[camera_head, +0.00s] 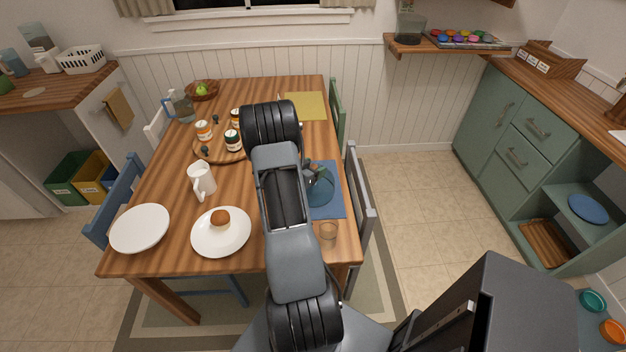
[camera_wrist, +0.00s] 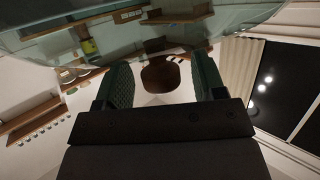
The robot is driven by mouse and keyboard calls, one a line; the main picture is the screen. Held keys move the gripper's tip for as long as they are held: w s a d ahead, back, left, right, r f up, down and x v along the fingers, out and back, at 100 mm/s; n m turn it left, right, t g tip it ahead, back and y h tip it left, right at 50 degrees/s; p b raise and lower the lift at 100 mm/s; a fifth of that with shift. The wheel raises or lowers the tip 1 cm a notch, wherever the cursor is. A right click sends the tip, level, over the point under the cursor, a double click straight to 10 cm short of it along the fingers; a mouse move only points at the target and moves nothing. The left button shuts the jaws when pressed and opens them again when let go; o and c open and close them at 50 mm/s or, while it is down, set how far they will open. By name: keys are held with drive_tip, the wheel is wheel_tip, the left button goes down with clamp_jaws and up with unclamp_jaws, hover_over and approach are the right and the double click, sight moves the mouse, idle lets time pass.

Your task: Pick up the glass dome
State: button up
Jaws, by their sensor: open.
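The glass dome (camera_head: 320,188) is a clear, bluish rounded shape on the blue mat at the right side of the table; my arm covers its left part in the head view. In the wrist view, a large curved sheet of greenish glass (camera_wrist: 215,22) spans the top and looks like the dome close up. My gripper (camera_wrist: 160,78) is open, its two green fingers apart. A brown rounded shape (camera_wrist: 160,73) shows between them, perhaps the dome's knob; I cannot tell whether the fingers touch it.
A small drinking glass (camera_head: 328,231) stands just in front of the blue mat (camera_head: 330,208). A plate with a bun (camera_head: 220,219), an empty white plate (camera_head: 140,229), a white mug (camera_head: 201,178) and a tray of jars lie left of my arm. Chairs flank the table.

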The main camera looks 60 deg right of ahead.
drive_tip(key=shift+c, duration=0.2)
clamp_jaws()
idle(0.5)
